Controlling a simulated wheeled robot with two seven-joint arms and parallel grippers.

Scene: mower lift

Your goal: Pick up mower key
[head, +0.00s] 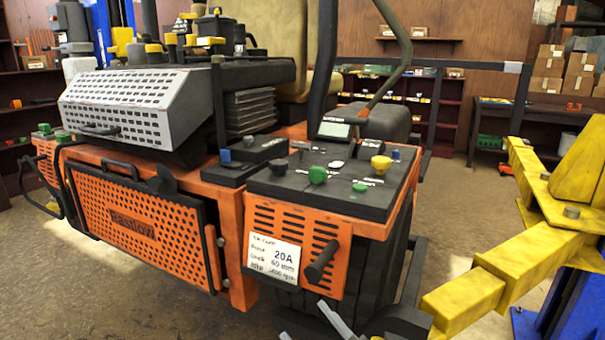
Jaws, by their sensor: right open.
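The orange mower (140,215) fills the left and middle of the head view. Its dark control panel (330,190) on the right side carries green knobs (317,174), a yellow knob (381,163), a small display (334,130) and small switches. I cannot make out for certain which small item is the mower key. My right gripper (312,327) shows only in part at the bottom edge, in front of and below the panel. It is open, with nothing seen between its fingers and apart from the panel. My left gripper is not in view.
A yellow lift arm (490,285) stands close on the right. A black handle (321,262) sticks out from the panel's front beside a white label (272,257). A bent lever (397,60) rises behind the panel. Shelves and boxes (548,68) stand at the back.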

